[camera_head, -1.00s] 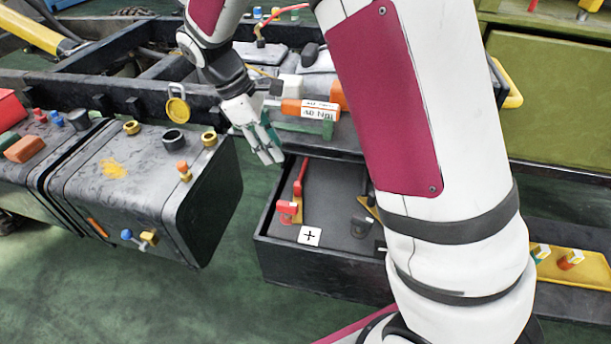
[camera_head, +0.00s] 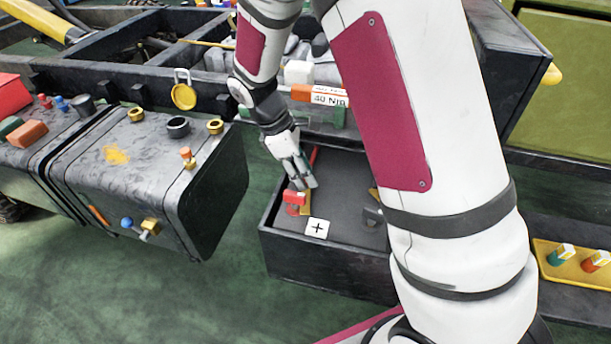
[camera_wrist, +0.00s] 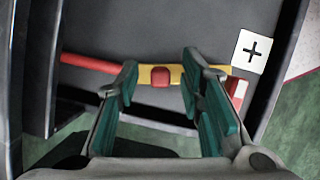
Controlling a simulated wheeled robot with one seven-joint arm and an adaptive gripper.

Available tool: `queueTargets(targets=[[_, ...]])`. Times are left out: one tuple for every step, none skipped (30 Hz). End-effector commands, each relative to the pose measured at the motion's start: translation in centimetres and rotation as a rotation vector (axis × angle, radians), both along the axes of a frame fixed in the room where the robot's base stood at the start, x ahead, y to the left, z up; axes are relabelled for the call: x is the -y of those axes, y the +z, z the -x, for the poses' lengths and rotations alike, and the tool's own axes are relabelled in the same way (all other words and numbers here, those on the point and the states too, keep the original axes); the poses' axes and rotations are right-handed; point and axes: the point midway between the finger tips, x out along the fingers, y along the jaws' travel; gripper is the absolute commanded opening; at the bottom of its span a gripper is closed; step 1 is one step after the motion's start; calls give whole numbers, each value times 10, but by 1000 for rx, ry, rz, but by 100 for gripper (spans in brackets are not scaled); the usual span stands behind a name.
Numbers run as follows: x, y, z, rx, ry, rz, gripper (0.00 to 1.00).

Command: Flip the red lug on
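A red block with a pale top, seemingly the red lug (camera_head: 295,198), sits at the left of the open black box, beside a white plus tag (camera_head: 317,229). In the wrist view a red-and-white piece (camera_wrist: 238,90) shows just right of my fingers, near the plus tag (camera_wrist: 252,50). A yellow strip (camera_wrist: 178,74) with a small red part (camera_wrist: 160,76) spans the gap between my fingers. My gripper (camera_head: 302,184) points down over the block's far side. In the wrist view my gripper (camera_wrist: 161,80) is open, with a finger on each side of the small red part. Contact cannot be told.
The black box (camera_head: 310,270) has raised walls close around my gripper. A red cable (camera_wrist: 88,64) runs left from the strip. A dark terminal (camera_head: 373,213) stands to the right in the box. A black tank (camera_head: 130,190) lies to the left.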

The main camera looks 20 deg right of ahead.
Motion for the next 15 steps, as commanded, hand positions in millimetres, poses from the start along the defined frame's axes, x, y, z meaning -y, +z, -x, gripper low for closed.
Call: queueTargets(targets=[[1, -4, 1, 0, 0, 1, 35], [2, -5, 1, 0, 0, 1, 35], [3, -6, 1, 0, 0, 1, 35], [3, -7, 1, 0, 0, 1, 35], [3, -7, 1, 0, -1, 1, 35], [3, -7, 1, 0, -1, 0, 35], [3, -7, 1, 0, -1, 0, 35], [3, -7, 1, 0, -1, 0, 35], [3, -7, 1, 0, -1, 0, 35], [3, -7, 1, 0, -1, 0, 35], [3, -7, 1, 0, -1, 0, 35], [3, -7, 1, 0, -1, 0, 35], [3, -7, 1, 0, -1, 0, 28], [3, -7, 1, 0, -1, 0, 21], [3, -7, 1, 0, -1, 0, 12]])
